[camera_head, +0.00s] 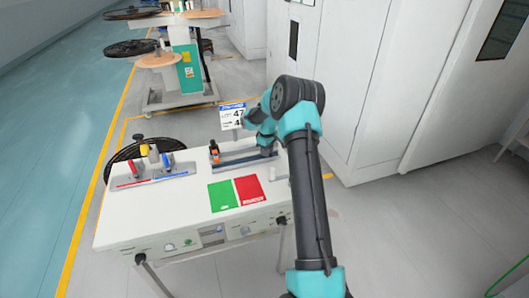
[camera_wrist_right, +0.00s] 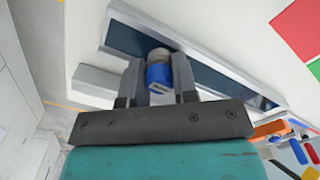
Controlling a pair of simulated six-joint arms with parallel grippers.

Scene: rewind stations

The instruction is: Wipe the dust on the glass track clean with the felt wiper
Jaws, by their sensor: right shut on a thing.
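The glass track (camera_head: 235,161) is a dark strip in a long grey frame at the back of the white table. It also shows in the right wrist view (camera_wrist_right: 215,78), running diagonally. My right gripper (camera_head: 267,152) is over the right part of the track in the head view. In the right wrist view the gripper (camera_wrist_right: 157,85) is shut on the felt wiper (camera_wrist_right: 158,74), which has a blue body and a pale grey round part. The wiper is over the dark strip; I cannot tell whether it touches the glass. No dust can be made out. My left gripper is not in view.
An orange-and-black item (camera_head: 214,152) stands at the track's left end. A green patch (camera_head: 222,195) and a red patch (camera_head: 249,189) lie in front. A grey holder (camera_head: 150,180) with coloured handles is at the left. A sign (camera_head: 232,116) stands behind the track.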

